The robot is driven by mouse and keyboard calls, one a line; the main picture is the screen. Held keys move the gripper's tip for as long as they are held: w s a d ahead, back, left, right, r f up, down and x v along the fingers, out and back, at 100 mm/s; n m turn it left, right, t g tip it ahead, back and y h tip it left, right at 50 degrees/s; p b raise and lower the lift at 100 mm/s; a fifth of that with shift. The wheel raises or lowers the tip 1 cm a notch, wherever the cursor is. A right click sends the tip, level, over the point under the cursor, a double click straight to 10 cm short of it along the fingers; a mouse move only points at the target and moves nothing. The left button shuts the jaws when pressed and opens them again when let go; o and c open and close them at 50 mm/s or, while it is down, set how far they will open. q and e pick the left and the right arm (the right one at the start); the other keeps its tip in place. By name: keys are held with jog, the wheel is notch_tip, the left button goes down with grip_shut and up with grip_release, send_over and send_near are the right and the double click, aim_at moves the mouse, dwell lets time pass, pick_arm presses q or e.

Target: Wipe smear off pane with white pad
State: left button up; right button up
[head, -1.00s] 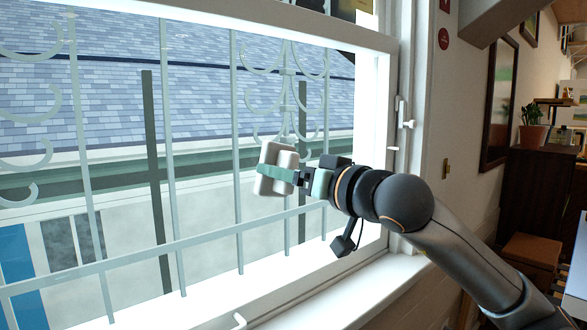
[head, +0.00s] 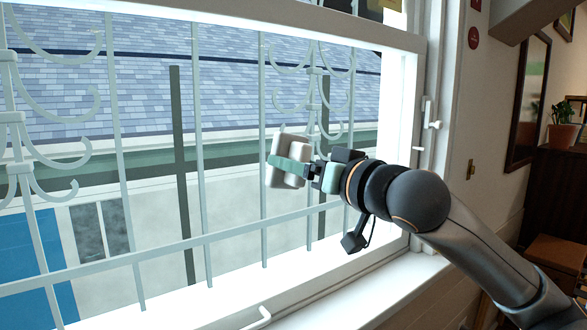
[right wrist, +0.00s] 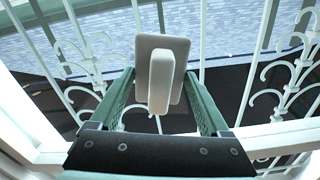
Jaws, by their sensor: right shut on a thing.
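The white pad (head: 292,144) is a pale block with a raised grip, held upright and slightly tilted before the window pane (head: 235,180). My right gripper (head: 290,167) comes in from the right and is shut on it, green fingers on either side of its grip. In the right wrist view the pad (right wrist: 151,45) stands beyond the fingertips (right wrist: 161,85), its far face hidden. I cannot tell whether it touches the glass. I cannot make out a smear for certain against the bright background. My left gripper is out of view.
A white scrolled grille (head: 197,140) stands at the window. The white frame (head: 408,110) with its latch (head: 431,122) borders the pane at right, the sill (head: 380,290) below. A handle (head: 262,318) sits low on the frame. A potted plant (head: 563,125) is far right.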

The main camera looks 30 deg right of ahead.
jog(key=shift+w+d+b, duration=0.2)
jog(key=shift+d+b, duration=0.3)
jog(key=shift+d, duration=1.4)
jog(key=shift+w+d+b, duration=0.2)
jog(key=shift+d+b, duration=0.25)
jog(key=shift+d, duration=1.95)
jog(key=shift+d+b, duration=0.5)
jog(key=shift+d, duration=0.65)
pick_arm(q)
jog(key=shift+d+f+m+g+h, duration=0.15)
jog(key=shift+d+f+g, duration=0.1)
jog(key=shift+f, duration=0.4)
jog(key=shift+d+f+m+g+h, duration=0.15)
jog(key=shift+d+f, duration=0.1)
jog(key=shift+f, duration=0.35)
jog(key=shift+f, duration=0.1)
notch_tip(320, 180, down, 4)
jog(key=b, duration=0.4)
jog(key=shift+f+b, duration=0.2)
jog(key=shift+b, duration=0.1)
pick_arm(e)
jog(key=s, duration=0.6)
jog(key=shift+d, duration=0.2)
